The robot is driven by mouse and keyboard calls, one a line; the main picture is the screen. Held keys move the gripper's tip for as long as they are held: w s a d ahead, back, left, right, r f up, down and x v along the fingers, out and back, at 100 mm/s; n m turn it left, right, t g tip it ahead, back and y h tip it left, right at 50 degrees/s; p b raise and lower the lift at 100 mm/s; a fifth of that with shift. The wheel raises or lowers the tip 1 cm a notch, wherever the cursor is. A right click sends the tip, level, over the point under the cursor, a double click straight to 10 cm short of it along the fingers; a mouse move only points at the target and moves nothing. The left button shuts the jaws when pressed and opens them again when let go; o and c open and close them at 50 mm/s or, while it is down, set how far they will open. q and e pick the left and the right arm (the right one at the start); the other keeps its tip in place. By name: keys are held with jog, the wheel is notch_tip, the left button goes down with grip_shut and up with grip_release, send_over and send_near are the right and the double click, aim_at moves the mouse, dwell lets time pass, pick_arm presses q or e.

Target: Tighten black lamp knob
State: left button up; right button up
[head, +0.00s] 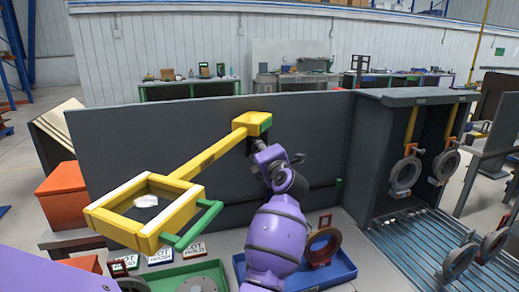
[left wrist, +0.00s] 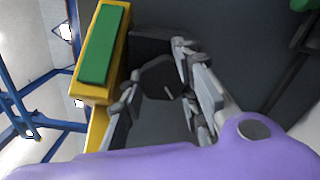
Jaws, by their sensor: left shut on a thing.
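The lamp has a square yellow frame (head: 180,215) and a long yellow arm (head: 205,160) rising to a yellow block (head: 250,122) with a green face at the grey panel (head: 140,140). The green face also shows in the left wrist view (left wrist: 105,45). The black knob (left wrist: 157,78) sits below that block, facing my wrist camera. My left gripper (head: 268,157) is at the panel just under the block. In the left wrist view its fingers (left wrist: 160,95) are around the knob, one on each side. In the head view my gripper mostly hides the knob. My right gripper is not in view.
A blue tray (head: 342,272) with a red-brown ring part (head: 321,246) lies below the panel. A green tray (head: 180,275) is left of it. An orange box (head: 65,192) stands at the left. A dark cabinet with hanging rings (head: 405,174) and rollers (head: 420,250) is at the right.

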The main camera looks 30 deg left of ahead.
pick_arm(q)
jog(key=m, duration=0.5)
jog(key=shift+w+r, duration=0.1)
jog(key=shift+r, duration=0.2)
jog(key=shift+d+m, duration=0.1)
jog(key=shift+m, duration=0.2)
jog(key=o, duration=1.1)
jog(key=shift+f, duration=0.1)
jog(key=shift+f, duration=0.1)
jog(key=v, duration=1.2)
